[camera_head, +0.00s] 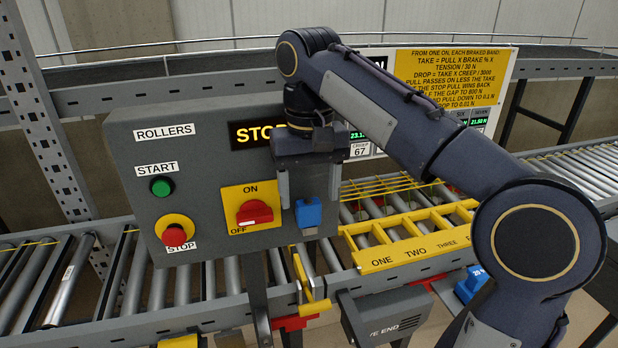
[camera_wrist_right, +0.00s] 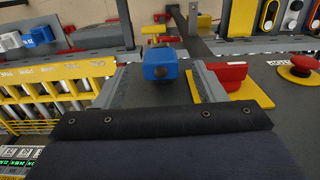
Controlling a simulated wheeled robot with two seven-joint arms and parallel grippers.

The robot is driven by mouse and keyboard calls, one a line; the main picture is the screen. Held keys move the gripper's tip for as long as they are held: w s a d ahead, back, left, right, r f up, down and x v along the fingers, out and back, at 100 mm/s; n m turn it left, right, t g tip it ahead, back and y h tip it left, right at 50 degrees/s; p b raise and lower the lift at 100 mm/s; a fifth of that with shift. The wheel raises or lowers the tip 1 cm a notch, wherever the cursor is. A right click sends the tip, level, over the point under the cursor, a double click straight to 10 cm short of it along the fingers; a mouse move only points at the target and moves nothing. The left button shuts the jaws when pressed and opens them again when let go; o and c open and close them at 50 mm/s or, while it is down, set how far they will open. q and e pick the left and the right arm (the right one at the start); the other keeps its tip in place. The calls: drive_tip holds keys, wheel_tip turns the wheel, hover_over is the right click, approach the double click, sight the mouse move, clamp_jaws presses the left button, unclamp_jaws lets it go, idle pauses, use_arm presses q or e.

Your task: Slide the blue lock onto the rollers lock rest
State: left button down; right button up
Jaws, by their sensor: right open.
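The small blue lock (camera_head: 308,213) is at the lower right of the grey ROLLERS control box (camera_head: 200,222), right of the red switch (camera_head: 254,212) on its yellow ON/OFF plate (camera_head: 237,193). My right gripper (camera_head: 309,190) is open, with one finger on each side of the lock. In the right wrist view the blue lock (camera_wrist_right: 160,66) shows between the fingertips (camera_wrist_right: 162,80), with gaps on both sides. The red switch (camera_wrist_right: 225,76) is just beyond the right finger there. I cannot make out the lock rest as a separate part. My left gripper is out of view.
The green START button (camera_head: 162,187) and red STOP button (camera_head: 174,236) are on the box's left. A yellow slotted rack (camera_head: 400,255) marked ONE, TWO, THREE stands to the right. Roller conveyors (camera_head: 185,288) run below and behind.

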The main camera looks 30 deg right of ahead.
sight(309, 203)
drive_tip(key=shift+f, duration=3.05)
drive_tip(key=c, duration=1.2)
drive_tip(key=shift+o, duration=0.2)
drive_tip(key=shift+r, duration=1.55)
drive_tip(key=shift+r, duration=0.4)
drive_tip(key=shift+r, duration=0.1)
drive_tip(key=shift+r, duration=1.9)
drive_tip(key=shift+s, duration=0.1)
